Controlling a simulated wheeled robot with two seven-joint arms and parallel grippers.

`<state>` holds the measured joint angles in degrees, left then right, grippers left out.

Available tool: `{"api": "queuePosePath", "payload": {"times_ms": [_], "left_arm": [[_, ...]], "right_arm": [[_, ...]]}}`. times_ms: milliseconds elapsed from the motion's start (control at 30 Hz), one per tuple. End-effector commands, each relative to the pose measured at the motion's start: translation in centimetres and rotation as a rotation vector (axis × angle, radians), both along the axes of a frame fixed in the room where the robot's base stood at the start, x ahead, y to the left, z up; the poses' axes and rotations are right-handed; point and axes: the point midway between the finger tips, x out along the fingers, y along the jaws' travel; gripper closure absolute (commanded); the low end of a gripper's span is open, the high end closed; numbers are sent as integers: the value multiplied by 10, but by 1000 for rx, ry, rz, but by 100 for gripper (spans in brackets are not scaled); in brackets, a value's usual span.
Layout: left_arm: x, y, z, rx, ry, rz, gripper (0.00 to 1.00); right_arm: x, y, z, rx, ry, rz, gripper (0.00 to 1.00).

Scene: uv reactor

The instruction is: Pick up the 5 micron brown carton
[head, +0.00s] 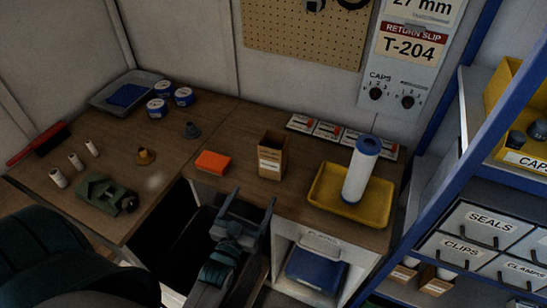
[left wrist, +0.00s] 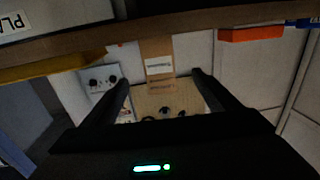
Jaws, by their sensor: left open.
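A tall brown carton (head: 271,158) with an open top and a white label stands upright on the wooden counter. The label is too small to read, so I cannot confirm 5 micron. A brown carton with a white label also shows in the left wrist view (left wrist: 157,50), between and beyond the fingers. My left gripper (head: 252,197) is open and empty, in front of the counter's front edge, nearer than the carton and apart from it. It also shows in the left wrist view (left wrist: 161,77). My right gripper is not in view.
An orange box (head: 212,162) lies left of the carton. A yellow tray (head: 328,200) holding a white cylinder (head: 361,168) is to its right. Flat labelled packs (head: 328,131) lie behind. More brown cartons (head: 437,281) sit on the lower right shelf. A blue rack post (head: 415,225) stands at right.

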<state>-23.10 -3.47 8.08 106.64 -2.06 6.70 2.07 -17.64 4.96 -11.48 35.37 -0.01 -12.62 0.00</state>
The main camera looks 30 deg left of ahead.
Motion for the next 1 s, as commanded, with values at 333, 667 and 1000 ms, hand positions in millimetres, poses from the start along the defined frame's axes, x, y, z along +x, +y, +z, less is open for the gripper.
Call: {"api": "queuePosePath", "payload": {"times_ms": [333,667,1000], "left_arm": [[38,5,-1,1,-4,0,18],[96,14,-2,1,-3,0,18],[121,18,0,0,0,0,18]], "right_arm": [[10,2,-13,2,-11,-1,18],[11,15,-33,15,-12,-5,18],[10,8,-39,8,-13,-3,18]]}}
